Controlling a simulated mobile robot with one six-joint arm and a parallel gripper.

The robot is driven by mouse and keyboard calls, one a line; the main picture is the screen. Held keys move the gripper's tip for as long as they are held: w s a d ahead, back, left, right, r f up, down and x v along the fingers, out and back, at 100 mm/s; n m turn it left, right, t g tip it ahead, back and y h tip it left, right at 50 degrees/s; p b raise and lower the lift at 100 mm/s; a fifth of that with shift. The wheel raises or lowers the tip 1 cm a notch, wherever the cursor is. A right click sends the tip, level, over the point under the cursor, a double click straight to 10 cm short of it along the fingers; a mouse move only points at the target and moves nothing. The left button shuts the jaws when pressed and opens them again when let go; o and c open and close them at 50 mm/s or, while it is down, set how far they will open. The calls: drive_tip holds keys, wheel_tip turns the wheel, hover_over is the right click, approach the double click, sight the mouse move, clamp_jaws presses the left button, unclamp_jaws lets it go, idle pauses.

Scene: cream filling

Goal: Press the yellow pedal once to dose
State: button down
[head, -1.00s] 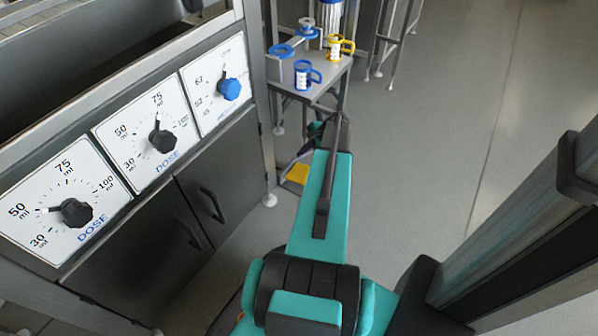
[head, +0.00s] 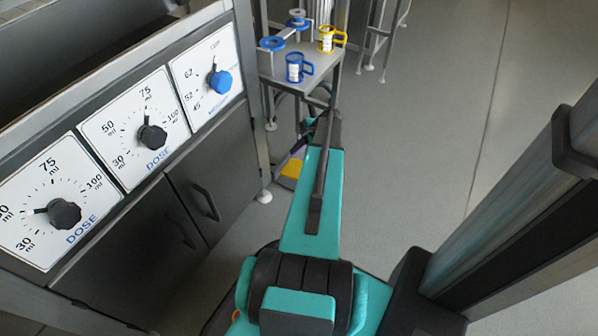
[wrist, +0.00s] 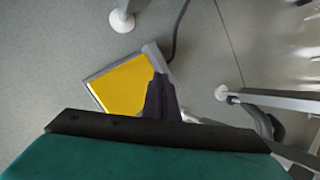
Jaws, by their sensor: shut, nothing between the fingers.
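The yellow pedal (wrist: 122,85) lies on the floor in a grey frame, at the middle left of the wrist view. It also shows in the head view (head: 291,168), small, partly hidden beside my teal arm. My gripper (wrist: 160,80) is shut and empty. Its dark fingers point at the pedal and overlap its right edge in the wrist view. I cannot tell whether they touch it.
A blue cup (head: 295,68) and a yellow cup (head: 327,40) stand on a small metal table behind the pedal. A cabinet with dose dials (head: 153,136) stands at left. A cable and table feet (wrist: 122,20) lie near the pedal.

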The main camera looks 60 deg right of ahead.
drive_tip(key=b, duration=0.4)
hover_over(299, 169)
drive_tip(key=shift+w+f, duration=0.15)
drive_tip(key=shift+f, duration=0.95)
drive_tip(key=shift+w+f, duration=0.15)
drive_tip(key=shift+f, duration=0.9)
drive_tip(key=shift+s+d+f, duration=0.1)
drive_tip(key=shift+s+f, duration=0.1)
drive_tip(key=shift+f, duration=0.4)
drive_tip(key=shift+s+f, duration=0.15)
drive_tip(key=shift+f, duration=0.45)
